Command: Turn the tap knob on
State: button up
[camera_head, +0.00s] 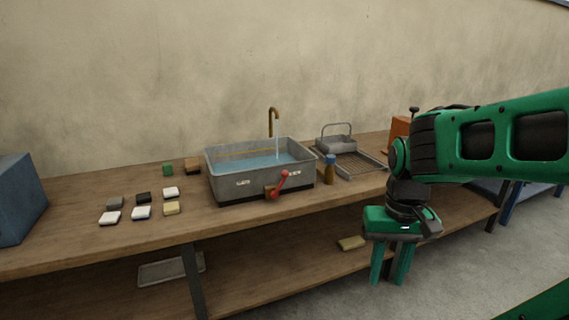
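A red lever knob (278,184) sits on the front wall of a grey metal sink (230,187), tilted up to the right from a brown mount. A brass tap (273,118) curves over the sink from the back. A thin pale streak like running water (277,147) hangs below its spout. Blue water (255,163) lies in the sink. My green gripper (389,279) points down in front of the table, right of the knob and well apart from it. Its two fingers are apart, with nothing seen between them.
A brown bottle with a blue cap (330,170) stands right of the sink. A wire rack (360,163) and grey caddy (337,145) are behind it. Several small blocks (141,212) lie left on the wooden table (90,250). A blue box (20,195) stands far left.

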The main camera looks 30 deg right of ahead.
aim_at(330, 159)
jog(key=u, duration=2.1)
jog(key=k, duration=0.65)
jog(key=z, duration=1.85)
jog(key=i, duration=1)
jog(key=u, duration=0.05)
